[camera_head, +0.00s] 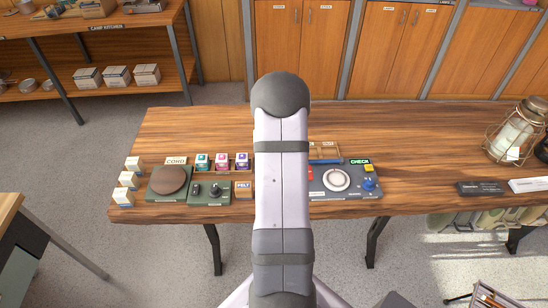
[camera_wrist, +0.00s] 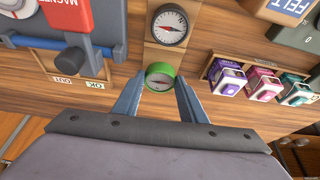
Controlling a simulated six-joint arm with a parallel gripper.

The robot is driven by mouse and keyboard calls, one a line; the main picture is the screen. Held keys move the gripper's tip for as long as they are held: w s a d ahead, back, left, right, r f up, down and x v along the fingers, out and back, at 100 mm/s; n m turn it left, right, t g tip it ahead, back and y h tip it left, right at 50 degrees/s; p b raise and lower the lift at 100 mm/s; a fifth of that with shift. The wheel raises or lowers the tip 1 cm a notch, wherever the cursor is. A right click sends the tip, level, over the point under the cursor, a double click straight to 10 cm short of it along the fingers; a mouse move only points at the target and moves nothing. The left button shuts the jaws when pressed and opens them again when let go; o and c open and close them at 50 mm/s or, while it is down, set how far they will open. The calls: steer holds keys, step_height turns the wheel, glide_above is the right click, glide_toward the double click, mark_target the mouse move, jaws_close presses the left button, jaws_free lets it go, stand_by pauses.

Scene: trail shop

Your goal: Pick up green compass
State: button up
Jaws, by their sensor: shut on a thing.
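In the head view my own arm hides the compass and the gripper.
In the wrist view a grey device with a blue lever (camera_wrist: 95,52) stands close on the left. Purple, pink and teal small boxes (camera_wrist: 262,84) sit in a rack on the right. In the head view a lantern (camera_head: 517,130) stands at the table's right end.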

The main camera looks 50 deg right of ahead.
step_height(320, 180, up, 8)
steer(key=shift+f+b, duration=0.25)
steer(key=shift+b, duration=0.55)
steer(key=shift+s+d+r+m+p, duration=0.3)
steer(key=shift+s+d+m+p, duration=0.1)
steer(key=shift+s, duration=0.2)
steer(key=s+d+m+g+p, duration=0.2)
steer(key=s+d+m+g, duration=0.1)
steer(key=s+m, duration=0.4)
steer(key=s+d+f+m+g+p, duration=0.1)
steer(key=s+d+m+g+p, duration=0.2)
steer(key=s+m, duration=0.5)
steer(key=s, duration=0.4)
steer(key=shift+s+f+m+h, duration=0.2)
steer(key=shift+m+h, duration=0.1)
steer(key=shift+h, duration=0.1)
steer(key=shift+f, duration=0.1)
steer(key=shift+f+b, duration=0.85)
steer(key=shift+f, duration=1.3)
steer(key=shift+b, duration=0.85)
